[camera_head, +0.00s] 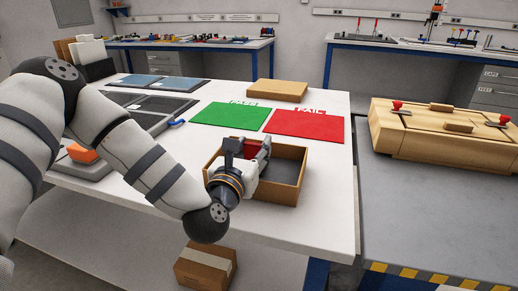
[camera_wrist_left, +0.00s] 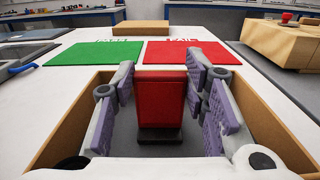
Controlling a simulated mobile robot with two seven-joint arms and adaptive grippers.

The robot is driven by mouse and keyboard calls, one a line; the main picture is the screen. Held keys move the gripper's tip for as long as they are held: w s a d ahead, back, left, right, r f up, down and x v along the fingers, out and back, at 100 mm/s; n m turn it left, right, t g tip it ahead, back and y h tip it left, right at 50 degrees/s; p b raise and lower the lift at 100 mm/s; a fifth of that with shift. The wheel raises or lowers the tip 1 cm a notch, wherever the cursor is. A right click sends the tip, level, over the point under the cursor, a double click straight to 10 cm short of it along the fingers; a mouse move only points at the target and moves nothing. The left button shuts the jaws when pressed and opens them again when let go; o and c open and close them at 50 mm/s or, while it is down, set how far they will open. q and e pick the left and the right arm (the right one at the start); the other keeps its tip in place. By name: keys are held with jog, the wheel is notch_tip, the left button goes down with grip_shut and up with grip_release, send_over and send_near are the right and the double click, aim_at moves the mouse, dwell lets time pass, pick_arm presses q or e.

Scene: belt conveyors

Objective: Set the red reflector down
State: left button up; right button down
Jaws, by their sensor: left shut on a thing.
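The red reflector (camera_wrist_left: 160,98) is a red block with a dark foot (camera_wrist_left: 160,135), upright in the left wrist view. My left gripper (camera_head: 249,152) is shut on it, with a purple-padded finger on each side. In the head view the gripper is over the open brown box (camera_head: 279,200), and little of the reflector shows behind the fingers. In the left wrist view the box walls (camera_wrist_left: 265,125) stand on both sides of the reflector. I cannot tell whether its foot touches the box's grey floor. My right gripper is not in view.
A green PASS mat (camera_head: 228,116) and a red FAIL mat (camera_head: 305,125) lie bare beyond the box. A flat cardboard box (camera_head: 276,90) is behind them. Grey trays (camera_head: 150,105) are at left. A wooden fixture (camera_head: 440,130) stands on the right-hand surface.

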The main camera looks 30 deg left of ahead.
pick_arm(q)
jog(key=shift+s+r, duration=0.15)
jog(key=shift+s, duration=0.1)
jog(key=shift+f, duration=0.35)
jog(key=o, duration=1)
jog(key=shift+r, duration=0.1)
jog(key=shift+o, duration=0.7)
jog(key=shift+w+r, duration=0.1)
